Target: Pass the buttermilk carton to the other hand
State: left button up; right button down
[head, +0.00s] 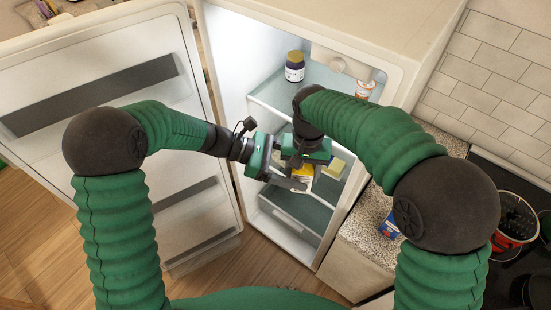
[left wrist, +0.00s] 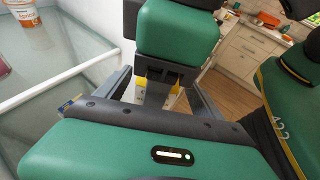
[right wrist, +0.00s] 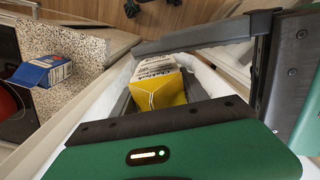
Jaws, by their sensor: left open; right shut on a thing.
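The buttermilk carton (right wrist: 158,88), yellow and white, lies between the fingers of my right gripper (right wrist: 170,70) in the right wrist view. My right gripper is shut on it. In the head view only a small yellow and white part of the carton (head: 303,174) shows below that gripper, in front of the open fridge. My left gripper (head: 288,178) is open, close against the right gripper at the carton. In the left wrist view its fingers reach either side of a small visible part of the carton (left wrist: 172,101); the right gripper hides the rest. Contact cannot be told.
The fridge (head: 252,105) stands open, its door (head: 100,90) swung left. A dark jar (head: 295,66) and an apricot cup (head: 365,89) stand on its upper shelf. A yellowish item (head: 335,167) is lower inside.

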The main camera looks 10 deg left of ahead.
pick_arm(q)
jog(key=shift+d+f, duration=0.2)
jog(key=shift+d, duration=0.4)
jog(key=shift+s+d+f, duration=0.15)
jog(key=shift+d, duration=0.05)
pick_arm(e)
jog(key=shift+s+a+r, duration=0.1)
jog(key=shift+a, duration=0.1)
pick_arm(q)
jog(key=shift+a, duration=0.1)
pick_arm(e)
jog(key=shift+a, duration=0.1)
pick_arm(q)
jog(key=shift+c, duration=0.9)
jog(key=c, duration=1.4)
pick_arm(e)
jog(key=shift+d, duration=0.2)
pick_arm(q)
grip_shut()
pick_arm(e)
jog(key=c, duration=0.6)
grip_release()
jog(key=shift+a, duration=0.1)
jog(key=shift+o, duration=0.5)
